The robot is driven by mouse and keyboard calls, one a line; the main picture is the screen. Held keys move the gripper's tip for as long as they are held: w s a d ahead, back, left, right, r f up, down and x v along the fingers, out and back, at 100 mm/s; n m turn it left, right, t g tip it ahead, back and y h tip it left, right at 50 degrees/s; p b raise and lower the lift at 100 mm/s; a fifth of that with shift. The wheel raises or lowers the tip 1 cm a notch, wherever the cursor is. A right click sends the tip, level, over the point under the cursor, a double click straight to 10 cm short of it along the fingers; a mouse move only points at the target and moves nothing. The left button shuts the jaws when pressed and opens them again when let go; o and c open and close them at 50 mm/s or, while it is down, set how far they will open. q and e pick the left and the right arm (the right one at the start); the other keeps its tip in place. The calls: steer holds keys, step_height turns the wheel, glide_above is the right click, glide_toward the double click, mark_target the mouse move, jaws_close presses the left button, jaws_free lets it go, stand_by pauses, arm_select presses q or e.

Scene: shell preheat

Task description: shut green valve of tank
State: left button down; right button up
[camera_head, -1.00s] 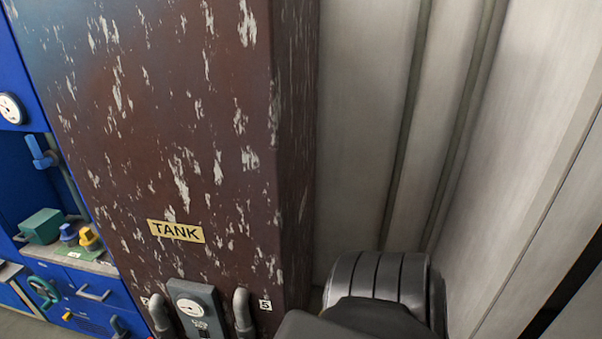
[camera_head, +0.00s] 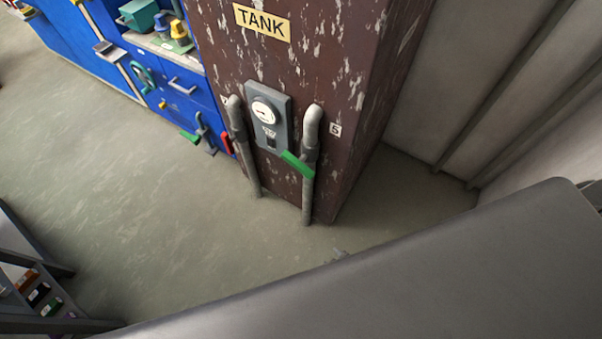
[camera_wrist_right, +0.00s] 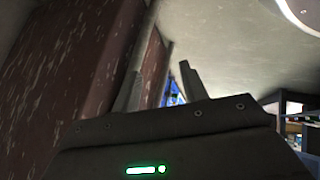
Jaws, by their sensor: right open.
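The brown, paint-chipped tank (camera_head: 335,75) stands at upper centre in the head view, with a yellow TANK label (camera_head: 262,22). The green valve handle (camera_head: 297,164) is on its right grey pipe (camera_head: 308,195), beside a "5" tag, and sticks out crosswise to the pipe. A red handle (camera_head: 227,143) is at the left pipe (camera_head: 247,165). My right gripper (camera_wrist_right: 161,88) is open and empty in the right wrist view, with the tank's brown side at left. It is apart from the green handle. My left gripper is not in view.
A gauge box (camera_head: 267,118) sits between the pipes. Blue cabinets (camera_head: 182,88) at left carry another green handle (camera_head: 190,137). A pale wall (camera_head: 450,75) closes the right. The floor (camera_head: 150,205) before the tank is clear. A dark rack (camera_head: 30,285) stands at lower left.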

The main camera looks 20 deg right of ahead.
steer(key=w+a+r+n+t+b, duration=0.2)
steer(key=w+a+r+t+b, duration=0.1)
steer(key=w, duration=0.3)
steer(key=w+a+r+n+t+b, duration=0.1)
steer(key=w+a+r+t+b, duration=0.25)
steer(key=w, duration=0.25)
steer(key=n+t+h+b, duration=0.2)
steer(key=t+h+b, duration=0.2)
steer(key=t+b, duration=0.2)
glide_toward(299, 170)
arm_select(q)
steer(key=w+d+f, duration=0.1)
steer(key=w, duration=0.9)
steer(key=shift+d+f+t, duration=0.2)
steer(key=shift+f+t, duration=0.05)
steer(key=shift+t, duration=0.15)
arm_select(e)
steer(key=x, duration=1.1)
steer(key=shift+w, duration=0.3)
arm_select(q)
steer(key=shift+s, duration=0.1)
arm_select(e)
steer(key=shift+d, duration=0.1)
steer(key=c, duration=0.9)
arm_select(q)
steer(key=shift+p, duration=0.35)
arm_select(e)
steer(key=shift+r, duration=0.15)
jaws_close()
